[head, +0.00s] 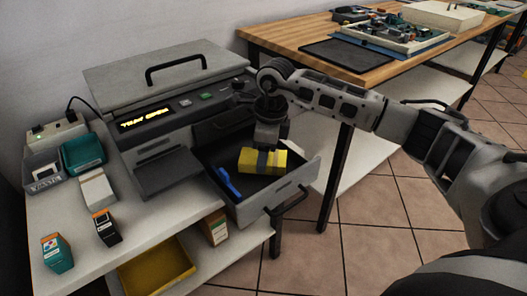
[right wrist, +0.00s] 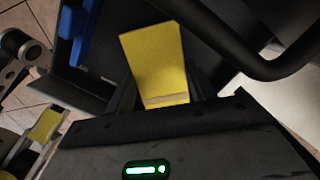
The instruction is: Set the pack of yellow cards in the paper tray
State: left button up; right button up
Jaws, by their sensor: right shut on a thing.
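The pack of yellow cards (head: 248,160) is in my right gripper (head: 264,160), inside the outline of the open paper tray (head: 290,188). The tray is pulled out at the right side of the grey printer (head: 150,110). The gripper points down with its fingers closed across the pack's middle. In the right wrist view the yellow pack (right wrist: 155,60) sits between the fingers (right wrist: 165,92). I cannot tell whether the pack touches the tray floor. A blue object (head: 228,183) lies in the tray, left of the pack.
A teal bin (head: 84,153), grey bin (head: 43,171), white stack (head: 97,188) and small cartridge boxes (head: 57,254) stand left of the printer. A yellow bin (head: 157,270) is on the shelf below. A wooden table (head: 290,32) stands behind the tray.

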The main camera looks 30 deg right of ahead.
aim_at(272, 157)
pick_arm(q)
jog(key=shift+s+f+b, duration=0.1)
jog(key=shift+f+b, duration=0.35)
jog(key=shift+f, duration=0.05)
pick_arm(e)
jog(key=shift+f, duration=0.65)
pick_arm(q)
jog(key=shift+a, duration=0.1)
pick_arm(e)
jog(key=o, duration=1.2)
pick_arm(q)
jog(key=shift+r, duration=0.1)
jog(key=shift+t, duration=0.4)
jog(key=r+p, duration=0.1)
jog(key=r, duration=0.1)
jog(key=a+r+p, duration=0.1)
jog(key=r+p, duration=0.1)
jog(key=shift+s+r, duration=0.15)
jog(key=shift+r, duration=0.05)
pick_arm(e)
jog(key=r, duration=0.5)
jog(key=d+r, duration=0.1)
jog(key=r, duration=0.4)
jog(key=s+r, duration=0.1)
jog(key=r, duration=0.5)
jog(key=shift+s+d, duration=0.1)
jog(key=shift+d, duration=0.15)
